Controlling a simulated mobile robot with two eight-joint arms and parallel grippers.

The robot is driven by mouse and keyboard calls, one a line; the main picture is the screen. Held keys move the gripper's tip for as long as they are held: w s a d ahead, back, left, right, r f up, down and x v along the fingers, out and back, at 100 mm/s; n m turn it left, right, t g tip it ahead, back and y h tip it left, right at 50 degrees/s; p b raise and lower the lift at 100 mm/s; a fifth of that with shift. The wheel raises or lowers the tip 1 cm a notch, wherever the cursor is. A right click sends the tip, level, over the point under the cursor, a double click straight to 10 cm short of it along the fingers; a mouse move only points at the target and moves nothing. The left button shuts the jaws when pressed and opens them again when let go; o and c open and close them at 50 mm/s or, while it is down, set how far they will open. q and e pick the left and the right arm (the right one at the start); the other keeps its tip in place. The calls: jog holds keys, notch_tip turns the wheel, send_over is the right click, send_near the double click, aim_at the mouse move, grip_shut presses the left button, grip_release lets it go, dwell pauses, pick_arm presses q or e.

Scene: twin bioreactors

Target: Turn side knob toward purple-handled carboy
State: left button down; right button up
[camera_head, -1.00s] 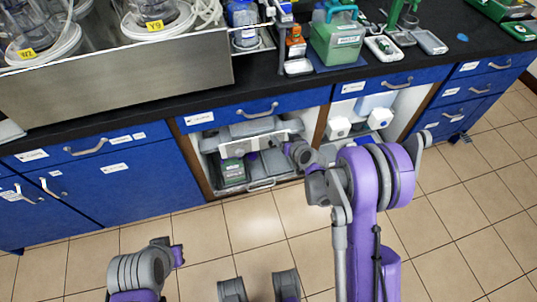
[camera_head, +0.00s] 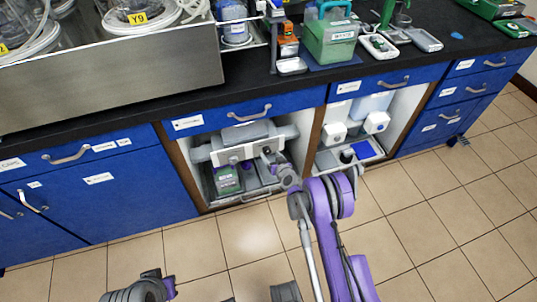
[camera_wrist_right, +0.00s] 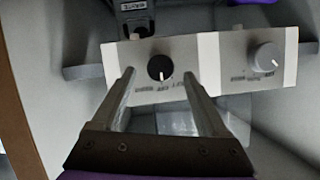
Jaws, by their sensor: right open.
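A pale control panel (camera_wrist_right: 216,68) fills the middle of the right wrist view. It carries a black round knob (camera_wrist_right: 160,68) with its white mark pointing down, and a grey knob (camera_wrist_right: 268,57) to the right. My right gripper (camera_wrist_right: 158,80) is open, its two fingers on either side of the black knob, with a gap on both sides. In the head view the right gripper (camera_head: 272,158) is inside an open cabinet bay, at the panel (camera_head: 236,154). A purple piece (camera_wrist_right: 250,2) shows at the wrist view's top edge; I cannot tell if it is a carboy handle.
A dark labelled part (camera_wrist_right: 134,12) stands behind the panel. A brown cabinet wall (camera_wrist_right: 15,115) bounds the wrist view's left. In the head view, a green-labelled container (camera_head: 227,179) sits low in the bay. Another open bay (camera_head: 352,145) is to the right. The counter (camera_head: 245,78) overhangs both.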

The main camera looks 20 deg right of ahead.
aim_at(267, 150)
jog(key=shift+x, duration=1.35)
grip_shut()
